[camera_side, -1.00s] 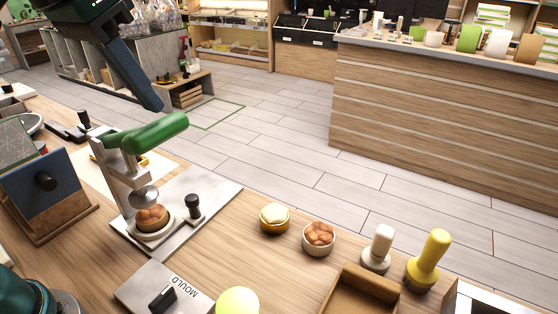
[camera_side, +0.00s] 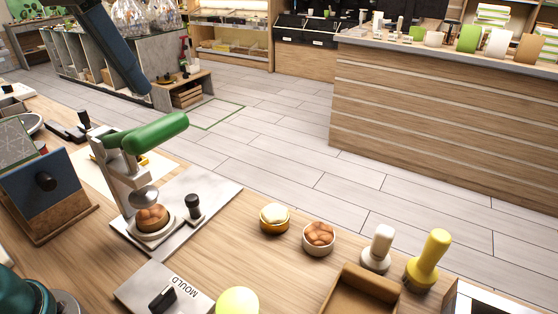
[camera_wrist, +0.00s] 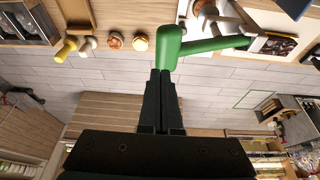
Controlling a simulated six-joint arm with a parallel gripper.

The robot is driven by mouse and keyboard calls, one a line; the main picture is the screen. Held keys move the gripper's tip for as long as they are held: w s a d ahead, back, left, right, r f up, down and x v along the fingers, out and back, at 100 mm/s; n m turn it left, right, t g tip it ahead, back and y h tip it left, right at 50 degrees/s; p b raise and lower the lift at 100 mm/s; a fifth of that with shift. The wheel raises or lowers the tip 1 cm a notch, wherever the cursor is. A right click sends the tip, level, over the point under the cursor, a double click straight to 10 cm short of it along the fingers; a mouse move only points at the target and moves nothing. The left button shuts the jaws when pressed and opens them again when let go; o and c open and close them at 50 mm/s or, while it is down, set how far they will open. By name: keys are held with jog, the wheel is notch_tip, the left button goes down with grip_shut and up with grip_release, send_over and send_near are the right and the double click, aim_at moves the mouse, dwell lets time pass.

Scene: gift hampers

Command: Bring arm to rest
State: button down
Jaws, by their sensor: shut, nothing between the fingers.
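My gripper (camera_wrist: 160,76) is shut and empty in the wrist view, its fingertips near the end of a green press handle in that picture; whether they touch cannot be told. The press has a green handle (camera_side: 150,135) and a metal frame on a pale base plate (camera_side: 220,195). A brown round item (camera_side: 152,219) sits in a dish under its pressing disc.
A blue-faced box (camera_side: 45,180) stands at left.

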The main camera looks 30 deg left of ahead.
jog(key=s+d+f+m+g, duration=0.1)
jog(key=s+d+f, duration=0.1)
jog(key=s+f, duration=0.3)
jog(key=s+a+f+t, duration=0.1)
jog(key=a+f, duration=0.1)
jog(key=f, duration=0.3)
jog(key=s+a+f+n+t, duration=0.1)
jog(key=a+f, duration=0.2)
jog(key=f, duration=0.2)
jog(key=shift+f+t, duration=0.3)
